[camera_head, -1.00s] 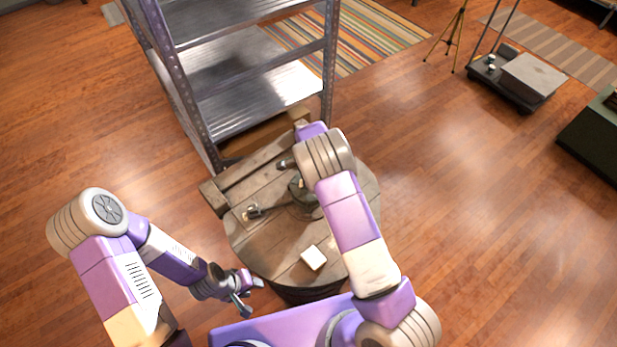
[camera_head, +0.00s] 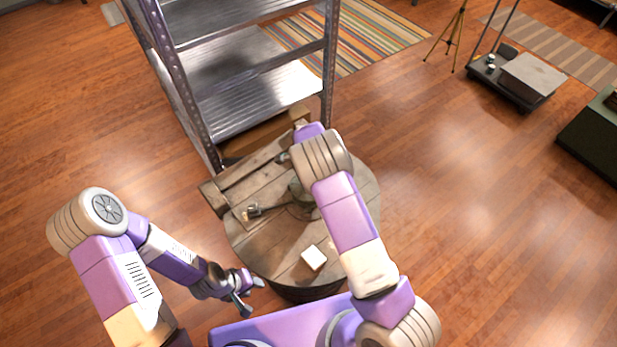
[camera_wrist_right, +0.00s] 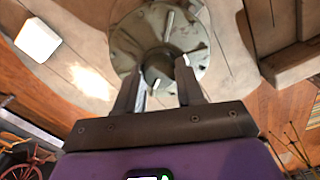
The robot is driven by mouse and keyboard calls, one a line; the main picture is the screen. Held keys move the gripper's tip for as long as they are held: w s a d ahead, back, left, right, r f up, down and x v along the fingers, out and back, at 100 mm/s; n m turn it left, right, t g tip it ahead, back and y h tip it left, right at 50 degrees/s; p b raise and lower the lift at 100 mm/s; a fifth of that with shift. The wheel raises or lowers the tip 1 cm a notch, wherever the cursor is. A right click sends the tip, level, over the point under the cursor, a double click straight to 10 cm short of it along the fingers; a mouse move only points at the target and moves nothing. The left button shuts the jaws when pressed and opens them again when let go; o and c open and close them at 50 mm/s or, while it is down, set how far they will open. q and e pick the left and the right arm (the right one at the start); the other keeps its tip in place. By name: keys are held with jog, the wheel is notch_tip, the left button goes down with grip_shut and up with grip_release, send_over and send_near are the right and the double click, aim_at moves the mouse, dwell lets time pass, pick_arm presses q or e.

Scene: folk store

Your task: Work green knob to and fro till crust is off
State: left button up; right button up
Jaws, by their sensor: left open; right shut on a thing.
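A round grey-green metal fitting (camera_head: 300,196) stands on the wooden barrel top (camera_head: 285,240), partly hidden by my right arm. In the right wrist view its disc (camera_wrist_right: 130,38) fills the upper middle, with a few pale streaks; I cannot tell whether they are crust. My right gripper (camera_wrist_right: 157,82) is shut on the knob (camera_wrist_right: 159,68) at the disc's centre. The knob is mostly hidden between the fingers, and its green is dull. My left gripper (camera_head: 246,297) is open and empty, off the barrel's front left edge.
A white block (camera_head: 313,257) lies near the barrel's front, and a small metal piece (camera_head: 253,210) lies to the left. A wooden beam (camera_head: 247,170) crosses the back. A metal shelf (camera_head: 245,85) stands close behind.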

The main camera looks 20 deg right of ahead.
jog(key=o, duration=1)
jog(key=shift+o, duration=0.2)
jog(key=shift+r, duration=0.15)
notch_tip(320, 180, up, 7)
jog(key=shift+r+p, duration=0.2)
jog(key=shift+p, duration=0.15)
